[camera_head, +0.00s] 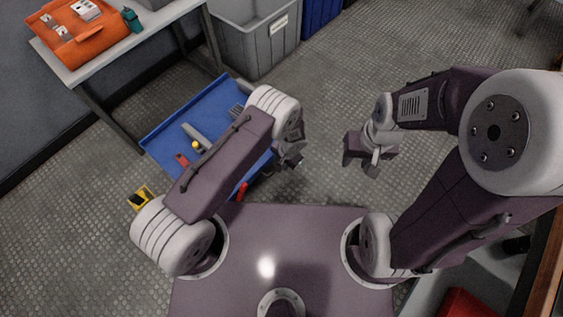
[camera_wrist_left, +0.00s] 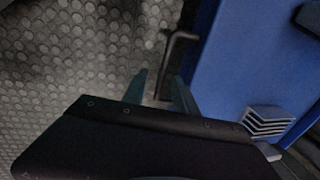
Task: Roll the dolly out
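The blue dolly (camera_head: 215,100) is a low flat platform on the floor, partly under the table's end and partly hidden by my left arm. In the left wrist view, its blue deck (camera_wrist_left: 225,60) fills much of the right side. A dark bent bar (camera_wrist_left: 172,55) stands at the deck's edge. My left gripper (camera_head: 291,158) is near the dolly's right side. In the left wrist view, its fingers (camera_wrist_left: 160,85) are apart, with the bar's lower end between them; contact cannot be told. My right gripper (camera_head: 362,161) hangs over bare floor, apparently open and empty.
Loose tools, a yellow round piece (camera_head: 195,144) and a finned grey block (camera_head: 236,111) lie on the deck. A table (camera_head: 165,25) holds an orange bag (camera_head: 82,35). A grey bin (camera_head: 257,45) stands behind. A yellow object (camera_head: 141,199) is on the floor. Open floor lies right of the dolly.

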